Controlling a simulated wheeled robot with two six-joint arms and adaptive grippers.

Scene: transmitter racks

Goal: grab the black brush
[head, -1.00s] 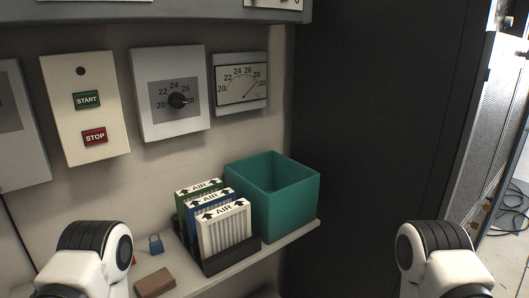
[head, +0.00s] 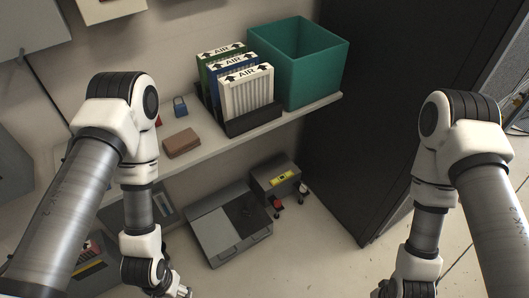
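I cannot make out a black brush for certain in the head view. My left gripper (head: 178,288) shows only partly at the bottom edge, below the shelf. My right gripper (head: 384,291) is also mostly cut off at the bottom edge. I cannot tell whether either is open or shut.
The shelf (head: 215,145) holds a teal bin (head: 318,75), AIR filters (head: 247,92) in a black holder, a brown block (head: 181,143) and a blue padlock (head: 180,107). Grey boxes (head: 215,230) stand on the floor below. A dark cabinet (head: 385,130) is at right.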

